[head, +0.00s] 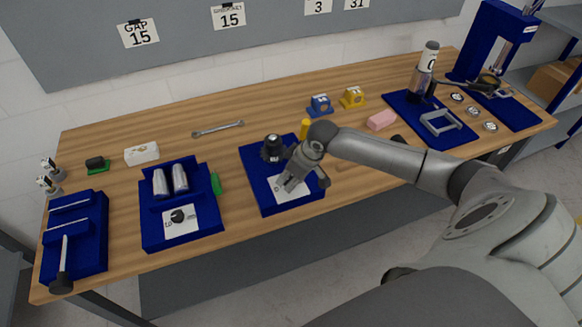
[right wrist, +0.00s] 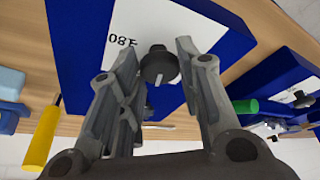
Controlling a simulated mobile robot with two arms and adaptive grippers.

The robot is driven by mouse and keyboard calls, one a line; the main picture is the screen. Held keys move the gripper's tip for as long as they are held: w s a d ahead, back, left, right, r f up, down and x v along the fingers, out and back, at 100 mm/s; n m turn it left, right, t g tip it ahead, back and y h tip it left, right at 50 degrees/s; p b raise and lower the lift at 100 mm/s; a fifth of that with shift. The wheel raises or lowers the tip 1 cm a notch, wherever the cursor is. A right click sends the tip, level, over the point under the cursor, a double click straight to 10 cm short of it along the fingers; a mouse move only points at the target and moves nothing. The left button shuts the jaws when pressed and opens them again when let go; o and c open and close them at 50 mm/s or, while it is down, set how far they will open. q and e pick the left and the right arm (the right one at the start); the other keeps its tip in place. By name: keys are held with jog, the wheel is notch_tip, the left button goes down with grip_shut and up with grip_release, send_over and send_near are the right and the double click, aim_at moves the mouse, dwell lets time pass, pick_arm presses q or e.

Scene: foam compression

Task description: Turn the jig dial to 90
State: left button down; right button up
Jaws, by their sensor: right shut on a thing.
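The jig is a blue plate (head: 257,185) in the middle of the table, with a white dial card (head: 300,192) at its front. In the right wrist view the jig dial is a small black round knob (right wrist: 159,66) with a light pointer line, beside a printed "180" on the white card (right wrist: 150,20). In the head view the gripper hides the knob. My left gripper is not in view.
A black part (head: 272,148) stands at the back of the jig, with a yellow cylinder (head: 304,129) beside it. Another blue fixture (head: 152,233) with a dial and a green bar (head: 216,184) stand to the left. A wrench (head: 218,129) lies behind.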

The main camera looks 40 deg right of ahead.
jog(key=shift+a+r+m+t+h+p, duration=0.1)
jog(key=shift+m+t+h+p, duration=0.4)
jog(key=shift+m, duration=0.7)
jog(key=o, duration=1)
jog(key=shift+g, duration=0.3)
jog(key=v, duration=1.1)
jog(key=shift+s+r, duration=0.2)
jog(key=shift+r, duration=0.15)
